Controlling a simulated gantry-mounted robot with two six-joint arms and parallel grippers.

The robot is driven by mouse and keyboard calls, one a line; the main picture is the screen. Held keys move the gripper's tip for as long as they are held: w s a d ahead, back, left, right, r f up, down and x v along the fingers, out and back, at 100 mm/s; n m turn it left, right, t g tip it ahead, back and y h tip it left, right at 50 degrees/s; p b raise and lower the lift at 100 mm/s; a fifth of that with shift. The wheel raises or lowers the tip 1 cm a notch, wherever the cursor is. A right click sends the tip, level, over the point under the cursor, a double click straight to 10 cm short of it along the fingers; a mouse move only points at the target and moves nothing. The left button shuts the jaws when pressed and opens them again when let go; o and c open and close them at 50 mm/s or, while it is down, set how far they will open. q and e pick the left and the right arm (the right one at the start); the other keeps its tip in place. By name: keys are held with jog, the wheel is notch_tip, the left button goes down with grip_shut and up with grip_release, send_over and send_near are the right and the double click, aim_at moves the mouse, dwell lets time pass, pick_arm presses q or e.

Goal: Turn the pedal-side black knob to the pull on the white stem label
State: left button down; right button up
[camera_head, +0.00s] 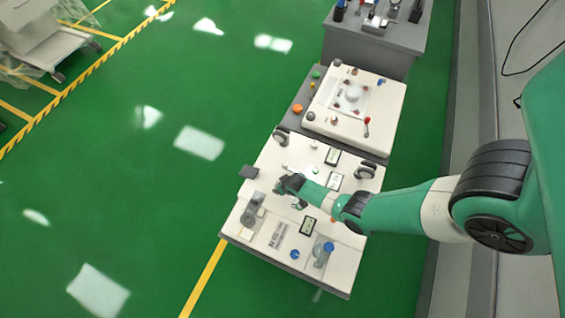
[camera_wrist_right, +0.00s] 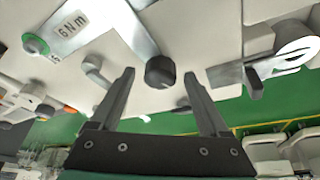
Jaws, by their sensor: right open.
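A black ribbed knob (camera_wrist_right: 160,72) shows in the right wrist view, at the end of a pale tapered stem (camera_wrist_right: 138,27) on the white panel. My right gripper (camera_wrist_right: 159,75) is open, with one fingertip on each side of the knob in the picture. I cannot tell whether either finger touches it. In the head view, my right gripper (camera_head: 288,184) is over the left middle part of the white cart (camera_head: 275,160) and hides the knob there. I cannot read the stem label. My left gripper is not in view.
A metal plate marked "6 N m" (camera_wrist_right: 75,25) with a green-ringed knob (camera_wrist_right: 36,44) is at upper left in the wrist view. A dark pad (camera_head: 249,172) juts from the cart's left edge. Green floor lies left of the cart.

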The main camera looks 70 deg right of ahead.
grip_shut()
jog(key=shift+s+n, duration=0.1)
jog(key=shift+n, duration=0.5)
jog(key=shift+n+t+y, duration=0.3)
jog(key=shift+n+y, duration=0.2)
jog(key=shift+n, duration=0.6)
grip_release()
